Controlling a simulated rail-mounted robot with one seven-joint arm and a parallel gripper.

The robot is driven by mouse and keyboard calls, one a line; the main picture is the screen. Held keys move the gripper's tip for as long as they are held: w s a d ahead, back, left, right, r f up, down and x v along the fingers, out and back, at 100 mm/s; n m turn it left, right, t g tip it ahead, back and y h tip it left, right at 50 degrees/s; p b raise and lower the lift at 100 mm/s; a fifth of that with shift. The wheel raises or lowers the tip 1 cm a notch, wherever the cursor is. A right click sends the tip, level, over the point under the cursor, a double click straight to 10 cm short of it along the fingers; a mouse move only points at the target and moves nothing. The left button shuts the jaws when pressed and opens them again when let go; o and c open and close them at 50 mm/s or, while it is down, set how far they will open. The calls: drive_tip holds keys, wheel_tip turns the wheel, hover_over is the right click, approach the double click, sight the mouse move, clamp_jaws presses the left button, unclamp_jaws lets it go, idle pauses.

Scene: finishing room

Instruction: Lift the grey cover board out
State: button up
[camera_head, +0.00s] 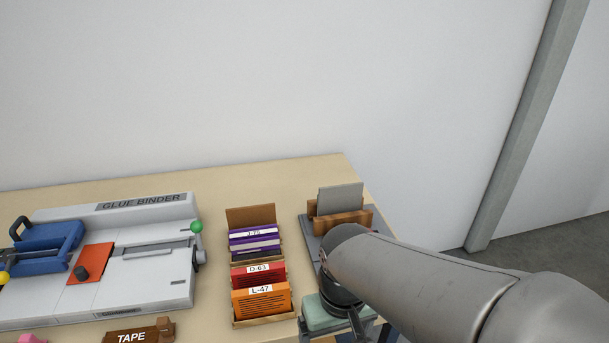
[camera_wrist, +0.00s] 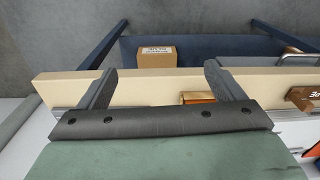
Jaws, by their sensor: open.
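The grey cover board (camera_head: 340,198) stands upright, leaning slightly, in a brown wooden holder (camera_head: 343,223) at the right end of the table. The holder sits on a dark grey base (camera_head: 309,243), partly hidden by my arm. My gripper (camera_wrist: 161,68) is open, with nothing between its two dark fingers in the wrist view. In the head view my arm covers most of it; it is nearer the front than the holder and apart from the board. The wrist view does not show the cover board.
Left of the holder, a cardboard tray (camera_head: 250,216) holds purple, red and orange packs. A glue binder (camera_head: 150,255) fills the left. A brown tape block (camera_head: 138,334) lies in front. The wrist view shows the table edge (camera_wrist: 150,88) and a cardboard box (camera_wrist: 157,57) beyond it.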

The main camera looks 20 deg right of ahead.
idle(0.3)
drive_tip(key=c, duration=1.2)
